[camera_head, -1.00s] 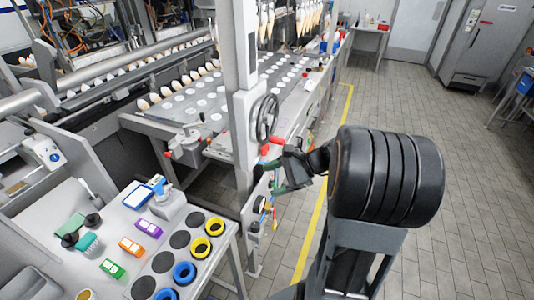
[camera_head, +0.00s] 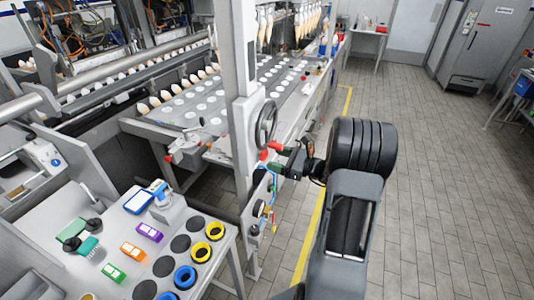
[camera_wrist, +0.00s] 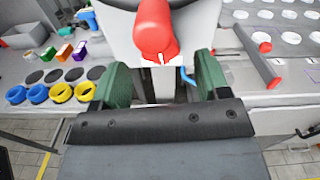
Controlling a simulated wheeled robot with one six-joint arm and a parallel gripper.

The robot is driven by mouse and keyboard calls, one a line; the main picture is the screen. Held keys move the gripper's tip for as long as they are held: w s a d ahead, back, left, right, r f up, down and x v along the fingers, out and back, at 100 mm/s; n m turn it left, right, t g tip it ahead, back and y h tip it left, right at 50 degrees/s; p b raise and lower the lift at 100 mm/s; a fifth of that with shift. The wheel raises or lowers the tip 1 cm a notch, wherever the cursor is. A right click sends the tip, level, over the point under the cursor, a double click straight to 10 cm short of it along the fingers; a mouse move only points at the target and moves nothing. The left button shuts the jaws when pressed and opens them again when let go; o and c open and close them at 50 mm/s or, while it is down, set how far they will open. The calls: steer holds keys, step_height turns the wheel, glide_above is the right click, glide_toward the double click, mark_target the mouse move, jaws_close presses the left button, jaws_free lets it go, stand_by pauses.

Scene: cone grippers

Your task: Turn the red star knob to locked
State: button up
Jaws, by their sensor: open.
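The red knob (camera_wrist: 155,30) stands out from a pale panel at the top middle of the wrist view. A small white mark shows near its lower end. In the head view the knob (camera_head: 263,155) is a small red spot on the post below the handwheel. My gripper (camera_wrist: 155,80) is open, with its two green fingers apart and nothing between them. The knob appears above and between the fingers in the wrist view. I cannot tell whether they touch it. In the head view my gripper (camera_head: 277,158) is close to the knob. The locked marking cannot be read.
A table (camera_head: 225,238) with yellow and blue rings stands at left. The floor (camera_head: 430,200) at right is clear.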

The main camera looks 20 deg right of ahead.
mark_target(266, 156)
steer(key=shift+p+x, duration=0.35)
steer(key=shift+x, duration=1.65)
steer(key=shift+c, duration=0.3)
steer(key=c, duration=0.8)
steer(key=shift+r+m+p, duration=0.1)
steer(key=shift+m+p, duration=0.4)
steer(key=shift+c, duration=0.2)
steer(key=shift+m, duration=0.3)
steer(key=o, duration=0.9)
steer(key=shift+s+d, duration=0.1)
steer(key=b+v, duration=0.3)
steer(key=v, duration=1)
steer(key=shift+s+d, duration=0.2)
steer(key=shift+d, duration=0.1)
